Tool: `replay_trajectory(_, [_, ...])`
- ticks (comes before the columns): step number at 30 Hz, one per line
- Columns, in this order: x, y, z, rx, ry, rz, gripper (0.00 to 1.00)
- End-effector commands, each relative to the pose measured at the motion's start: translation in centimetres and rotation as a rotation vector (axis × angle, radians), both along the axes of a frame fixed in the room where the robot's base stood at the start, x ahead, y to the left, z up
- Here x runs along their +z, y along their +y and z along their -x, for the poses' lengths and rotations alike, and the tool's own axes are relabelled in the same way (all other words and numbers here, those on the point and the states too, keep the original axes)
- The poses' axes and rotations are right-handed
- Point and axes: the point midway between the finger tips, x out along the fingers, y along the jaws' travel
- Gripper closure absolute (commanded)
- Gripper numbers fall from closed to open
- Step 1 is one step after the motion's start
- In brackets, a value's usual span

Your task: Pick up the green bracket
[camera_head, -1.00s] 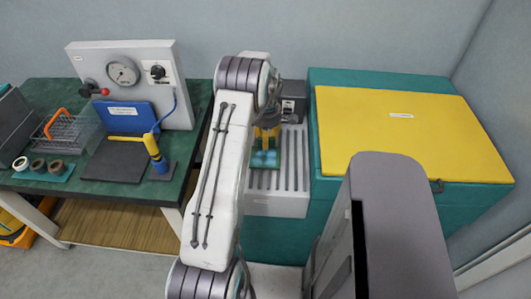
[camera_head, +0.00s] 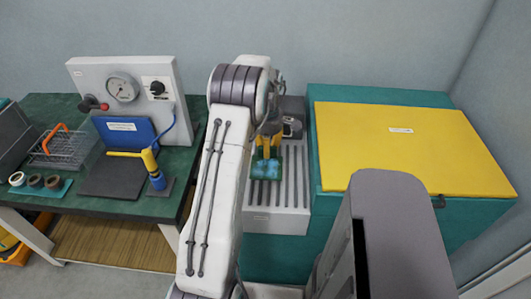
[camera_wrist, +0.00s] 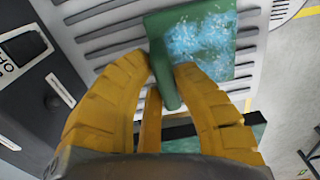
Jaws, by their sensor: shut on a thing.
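The green bracket (camera_head: 266,170) is at the grey ribbed tray (camera_head: 290,205), beside the teal chest; I cannot tell whether it rests on the ribs or is just above them. In the wrist view the bracket (camera_wrist: 205,45) shows a flat green plate with a patchy light-blue area and an upright flange. My gripper (camera_wrist: 168,80) has thick yellow fingers, closed on that flange from both sides. In the head view my gripper (camera_head: 267,145) is partly hidden behind my arm.
A teal chest with a yellow lid (camera_head: 400,145) stands right of the tray. On the left, a dark green bench (camera_head: 80,207) holds a gauge panel (camera_head: 130,85), a wire basket (camera_head: 62,150), a yellow-and-blue tool (camera_head: 150,165) and several rings. A dark box (camera_wrist: 30,60) shows beside the tray.

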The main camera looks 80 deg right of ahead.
Motion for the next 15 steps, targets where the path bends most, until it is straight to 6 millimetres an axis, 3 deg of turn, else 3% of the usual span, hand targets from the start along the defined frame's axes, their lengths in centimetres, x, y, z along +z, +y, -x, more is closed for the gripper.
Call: replay_trajectory(15, [4.6, 6.6, 3.5, -0.002, 0.001, 0.006, 1.00])
